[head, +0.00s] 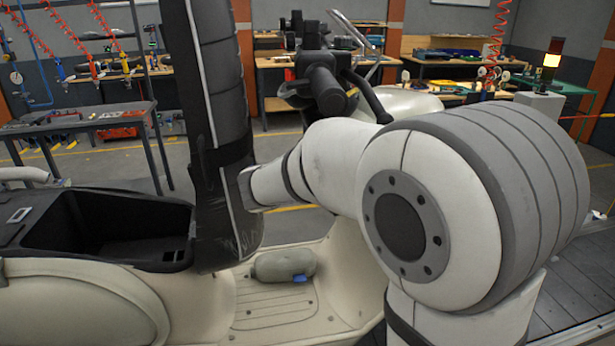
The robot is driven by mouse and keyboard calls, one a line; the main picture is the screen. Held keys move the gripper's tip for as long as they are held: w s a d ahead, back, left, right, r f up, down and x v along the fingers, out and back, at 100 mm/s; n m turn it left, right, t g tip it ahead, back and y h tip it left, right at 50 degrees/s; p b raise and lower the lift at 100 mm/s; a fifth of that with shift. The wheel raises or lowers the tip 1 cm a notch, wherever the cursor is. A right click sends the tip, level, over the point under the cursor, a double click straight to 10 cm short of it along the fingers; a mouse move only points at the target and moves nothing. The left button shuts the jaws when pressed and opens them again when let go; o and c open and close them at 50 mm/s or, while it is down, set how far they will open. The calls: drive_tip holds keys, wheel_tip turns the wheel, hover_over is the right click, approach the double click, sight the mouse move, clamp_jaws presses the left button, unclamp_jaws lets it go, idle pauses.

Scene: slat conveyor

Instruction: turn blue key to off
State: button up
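A small blue piece (300,278), probably the blue key, shows at the lower right of a grey-green rounded canister (283,264). The canister lies on the cream scooter's footboard (268,305), below my arm. The blue piece is too small to tell which way it is turned. My white arm crosses the view from the right and reaches left to the scooter's raised black seat (215,110). My gripper does not show; the arm's far end is lost at the seat's edge.
The open under-seat bin (110,225) is at left. The scooter's handlebar (325,80) and front shield (345,265) stand beyond and right of the footboard. A signal light (552,58) glows yellow at right. Benches line the back; slats (570,300) show at lower right.

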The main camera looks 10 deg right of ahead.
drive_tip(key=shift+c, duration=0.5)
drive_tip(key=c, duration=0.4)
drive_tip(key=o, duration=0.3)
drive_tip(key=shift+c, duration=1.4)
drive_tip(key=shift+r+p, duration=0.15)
drive_tip(key=shift+p, duration=0.25)
